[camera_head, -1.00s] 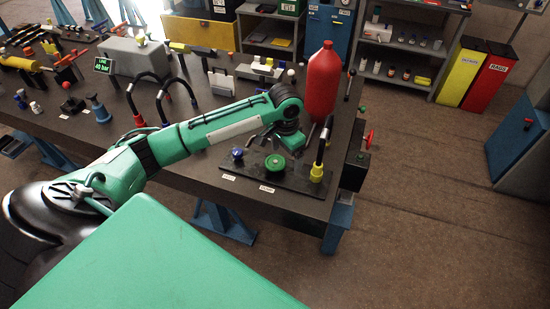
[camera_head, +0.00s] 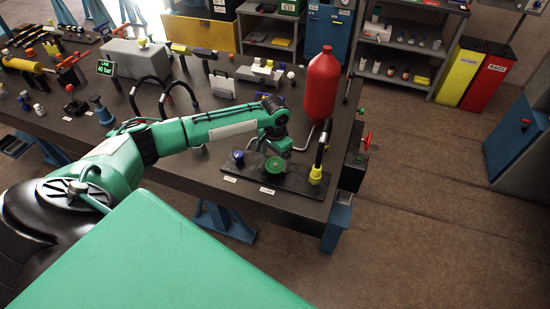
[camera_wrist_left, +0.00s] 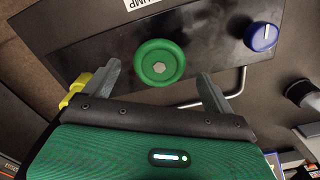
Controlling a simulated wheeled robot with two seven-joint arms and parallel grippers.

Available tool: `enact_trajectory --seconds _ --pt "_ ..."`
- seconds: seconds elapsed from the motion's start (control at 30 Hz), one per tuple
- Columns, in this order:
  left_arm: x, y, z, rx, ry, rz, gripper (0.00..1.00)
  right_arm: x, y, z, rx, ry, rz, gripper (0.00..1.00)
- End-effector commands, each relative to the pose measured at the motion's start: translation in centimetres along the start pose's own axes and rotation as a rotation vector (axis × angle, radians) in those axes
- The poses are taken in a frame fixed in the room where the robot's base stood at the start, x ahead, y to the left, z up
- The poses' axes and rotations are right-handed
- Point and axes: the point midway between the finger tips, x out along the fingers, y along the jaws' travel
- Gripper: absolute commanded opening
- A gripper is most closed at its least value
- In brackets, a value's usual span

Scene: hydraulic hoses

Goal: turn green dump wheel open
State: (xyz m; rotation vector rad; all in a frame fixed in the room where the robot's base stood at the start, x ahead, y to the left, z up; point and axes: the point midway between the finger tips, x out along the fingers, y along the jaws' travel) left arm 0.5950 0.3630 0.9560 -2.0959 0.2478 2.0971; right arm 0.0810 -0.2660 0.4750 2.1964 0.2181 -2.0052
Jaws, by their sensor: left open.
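The green dump wheel (camera_head: 275,166) sits on a black plate near the table's front right corner. In the left wrist view the round green wheel (camera_wrist_left: 159,61) lies between and just beyond my open fingers. My left gripper (camera_wrist_left: 160,88) is open and empty, with a finger to each side of the wheel's near edge. In the head view my left gripper (camera_head: 272,146) is over the back of the wheel, its fingers partly hidden by the wrist. Whether the fingers touch the wheel cannot be told. My right gripper is not in view.
A blue knob (camera_head: 238,156) stands left of the wheel on the black plate (camera_head: 303,184). A black hose with a yellow fitting (camera_head: 316,176) rises at its right end. A red bottle (camera_head: 322,84) stands behind. A bent metal rod (camera_wrist_left: 225,96) passes near one finger.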

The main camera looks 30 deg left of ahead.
Motion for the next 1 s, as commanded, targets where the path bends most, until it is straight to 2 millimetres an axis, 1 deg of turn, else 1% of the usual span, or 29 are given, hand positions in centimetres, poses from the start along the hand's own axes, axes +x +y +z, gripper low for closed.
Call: enact_trajectory --seconds 0.03,0.1,0.2,0.33,0.53,0.57,0.7,0.77,0.8,1.0 --pt "0.6 0.1 0.0 0.000 -0.003 0.001 0.88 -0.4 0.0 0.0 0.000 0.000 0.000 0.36" --pt "1.4 0.1 0.0 0.000 -0.001 0.001 0.88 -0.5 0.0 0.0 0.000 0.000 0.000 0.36" --pt "2.1 0.0 0.0 -0.001 0.000 0.000 0.88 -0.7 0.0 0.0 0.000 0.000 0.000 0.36" --pt "2.6 0.0 0.0 0.000 0.001 -0.001 0.88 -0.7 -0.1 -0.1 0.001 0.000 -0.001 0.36" --pt "2.6 0.0 0.0 0.000 0.000 0.000 0.88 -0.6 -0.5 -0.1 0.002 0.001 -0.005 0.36" --pt "2.6 0.0 0.0 0.000 0.000 0.000 0.84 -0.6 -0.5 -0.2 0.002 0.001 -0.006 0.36" --pt "2.6 0.0 0.0 0.000 0.000 0.000 0.57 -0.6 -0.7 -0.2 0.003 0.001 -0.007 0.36" --pt "2.6 0.0 0.0 0.000 0.000 0.000 0.45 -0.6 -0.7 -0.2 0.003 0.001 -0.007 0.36" --pt "2.6 0.0 0.0 0.000 0.000 0.000 0.44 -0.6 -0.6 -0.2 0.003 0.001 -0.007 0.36" --pt "2.5 0.0 0.0 0.014 0.000 0.000 0.44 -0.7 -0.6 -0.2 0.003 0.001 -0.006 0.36"
